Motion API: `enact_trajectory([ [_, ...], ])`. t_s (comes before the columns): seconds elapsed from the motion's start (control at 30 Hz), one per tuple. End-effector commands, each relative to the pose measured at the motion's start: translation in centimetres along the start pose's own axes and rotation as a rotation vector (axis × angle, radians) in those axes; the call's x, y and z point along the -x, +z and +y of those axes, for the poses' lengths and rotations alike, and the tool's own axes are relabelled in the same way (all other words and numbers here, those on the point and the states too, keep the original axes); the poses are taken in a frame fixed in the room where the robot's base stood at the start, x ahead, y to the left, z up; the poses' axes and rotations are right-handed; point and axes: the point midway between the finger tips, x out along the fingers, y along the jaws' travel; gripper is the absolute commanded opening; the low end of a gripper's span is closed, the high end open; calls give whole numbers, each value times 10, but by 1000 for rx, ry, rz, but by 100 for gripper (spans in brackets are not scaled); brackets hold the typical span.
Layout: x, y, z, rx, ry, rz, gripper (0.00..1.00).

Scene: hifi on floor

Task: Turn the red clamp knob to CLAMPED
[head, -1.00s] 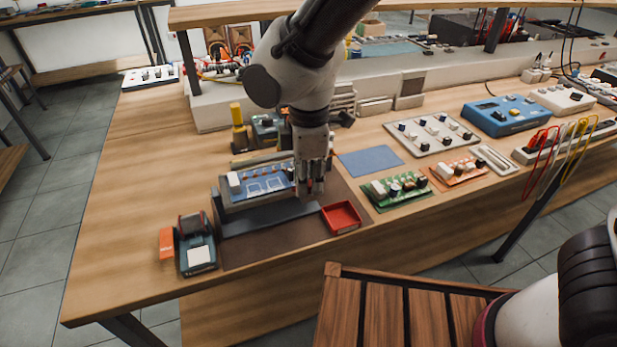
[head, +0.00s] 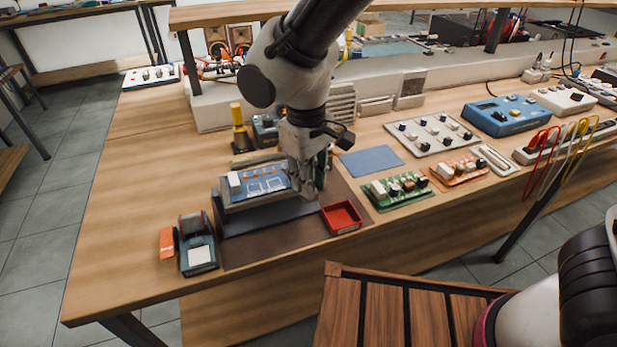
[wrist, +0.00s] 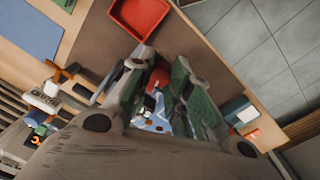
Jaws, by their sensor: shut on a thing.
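The red clamp knob (wrist: 158,76) shows in the wrist view between the two fingers of my gripper (wrist: 160,64), which are shut on it. In the head view my gripper (head: 312,188) points down at the right end of the grey fixture (head: 268,214), and its fingers hide the knob. The fixture holds a blue circuit board (head: 262,183), part of which also shows beyond the fingers in the wrist view. I cannot read any mark that tells the knob's position.
A red tray (head: 342,217) stands close to the right of my gripper. A dark device with a white pad (head: 200,256) and an orange box (head: 167,243) stand at the left front. Green (head: 398,192) and orange (head: 459,172) boards lie to the right. The left tabletop is clear.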

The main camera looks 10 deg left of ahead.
Motion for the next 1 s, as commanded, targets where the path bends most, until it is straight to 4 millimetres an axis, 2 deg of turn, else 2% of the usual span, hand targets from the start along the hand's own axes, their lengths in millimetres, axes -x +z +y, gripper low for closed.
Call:
enact_trajectory([
  [0.4,0,-1,0,-207,-1,-7,0],
  [1.0,0,-1,0,-244,-1,-8,0],
])
